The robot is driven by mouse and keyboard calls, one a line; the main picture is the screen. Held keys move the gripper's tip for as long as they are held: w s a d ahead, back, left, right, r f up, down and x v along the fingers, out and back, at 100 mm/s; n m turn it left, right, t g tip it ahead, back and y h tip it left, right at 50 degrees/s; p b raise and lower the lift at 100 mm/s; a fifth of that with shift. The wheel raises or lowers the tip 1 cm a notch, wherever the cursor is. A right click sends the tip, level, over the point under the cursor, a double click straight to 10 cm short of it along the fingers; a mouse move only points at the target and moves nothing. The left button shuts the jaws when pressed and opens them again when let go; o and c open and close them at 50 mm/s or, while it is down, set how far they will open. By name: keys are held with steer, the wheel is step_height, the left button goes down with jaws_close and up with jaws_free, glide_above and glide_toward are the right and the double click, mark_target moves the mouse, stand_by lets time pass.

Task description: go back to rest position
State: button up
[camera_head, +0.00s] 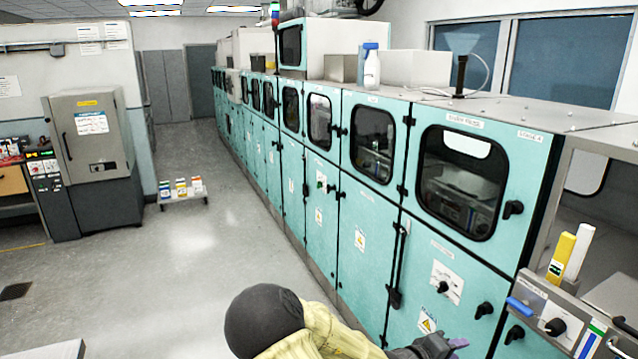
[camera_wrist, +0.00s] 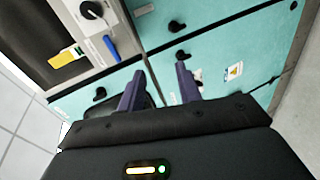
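My gripper (camera_wrist: 160,70) shows in the wrist view with its two purple fingers apart and nothing between them. Beyond the fingers are the teal lower panels (camera_wrist: 225,50) of the machine, with black knobs; I cannot tell the exact distance to them. In the head view my gripper (camera_head: 453,345) is at the bottom edge, right of the middle, in front of the teal machine (camera_head: 365,240). Only part of it shows there. My arm comes in from the bottom, with a yellowish sleeve-like cover and a dark round joint.
The long teal machine runs along the right, with protruding knobs and handles. A control panel (camera_head: 545,305) with a yellow block (camera_head: 562,257) sits at far right. Open grey floor (camera_head: 190,270) lies left. A grey cabinet (camera_head: 95,150) and low rack with bottles (camera_head: 183,199) stand farther back.

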steer(key=s+a+f+m+g+y, duration=0.2)
steer(key=s+a+f+m+y, duration=0.15)
steer(key=a+f+y, duration=0.4)
steer(key=s+a+r+g+y, duration=0.1)
steer(key=s+a+r+y, duration=0.5)
steer(key=s+a+r, duration=0.3)
step_height(320, 180, up, 2)
steer(key=shift+s+r, duration=0.1)
steer(key=shift+s, duration=0.95)
